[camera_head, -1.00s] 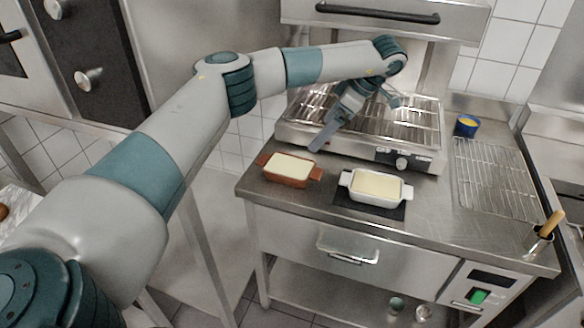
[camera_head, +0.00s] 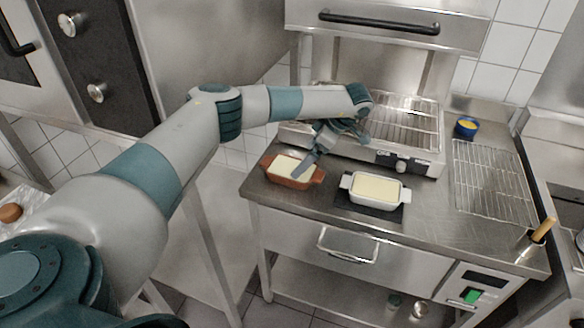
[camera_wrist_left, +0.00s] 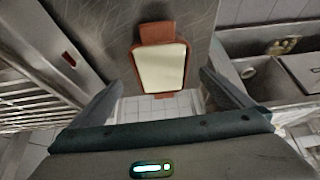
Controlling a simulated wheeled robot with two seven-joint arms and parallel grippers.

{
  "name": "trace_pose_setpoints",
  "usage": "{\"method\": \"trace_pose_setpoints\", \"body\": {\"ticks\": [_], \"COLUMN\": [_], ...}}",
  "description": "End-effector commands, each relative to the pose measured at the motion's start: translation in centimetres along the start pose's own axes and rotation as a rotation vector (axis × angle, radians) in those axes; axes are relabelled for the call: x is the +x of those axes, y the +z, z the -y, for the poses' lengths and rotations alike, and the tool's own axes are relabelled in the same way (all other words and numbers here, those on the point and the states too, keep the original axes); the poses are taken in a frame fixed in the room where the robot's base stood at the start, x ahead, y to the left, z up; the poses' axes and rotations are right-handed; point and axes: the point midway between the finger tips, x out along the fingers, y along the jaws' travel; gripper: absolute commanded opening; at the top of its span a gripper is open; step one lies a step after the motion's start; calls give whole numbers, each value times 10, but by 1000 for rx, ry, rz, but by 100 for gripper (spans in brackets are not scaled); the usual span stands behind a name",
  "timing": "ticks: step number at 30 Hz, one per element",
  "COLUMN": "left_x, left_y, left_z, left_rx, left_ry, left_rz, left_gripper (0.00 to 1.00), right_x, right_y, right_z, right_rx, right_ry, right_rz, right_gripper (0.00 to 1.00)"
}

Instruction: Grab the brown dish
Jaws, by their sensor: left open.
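The brown dish (camera_head: 306,183) has two end handles and a pale, creamy filling. It sits on the steel counter near its left front edge. In the left wrist view the brown dish (camera_wrist_left: 154,34) lies ahead between the two fingers. My left gripper (camera_head: 302,170) is open and reaches down over the dish from the back right. In the left wrist view my left gripper (camera_wrist_left: 160,88) has its fingers spread wide on either side of the dish, with gaps on both sides. Whether a finger touches the dish cannot be told. My right gripper is not in view.
A white dish (camera_head: 376,203) with similar filling stands on a dark mat to the right. The grill unit (camera_head: 410,130) is behind the dishes.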

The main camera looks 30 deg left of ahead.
Motion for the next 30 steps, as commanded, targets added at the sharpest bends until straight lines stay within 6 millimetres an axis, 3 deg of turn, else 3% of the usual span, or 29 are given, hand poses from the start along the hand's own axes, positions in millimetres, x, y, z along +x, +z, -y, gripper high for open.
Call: {"method": "trace_pose_setpoints", "body": {"ticks": [6, 20, 30], "left_x": [13, 18, 52], "left_y": [0, -2, -6], "left_z": [0, 1, 2], "left_rx": [0, 0, -1], "left_ry": [1, -2, -3], "left_rz": [-1, -2, -2], "left_gripper": [100, 100, 100], "right_x": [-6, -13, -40], "right_y": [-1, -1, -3], "right_z": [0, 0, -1], "right_rx": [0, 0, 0], "right_ry": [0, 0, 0], "right_rz": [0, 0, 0], "right_gripper": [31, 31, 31]}}
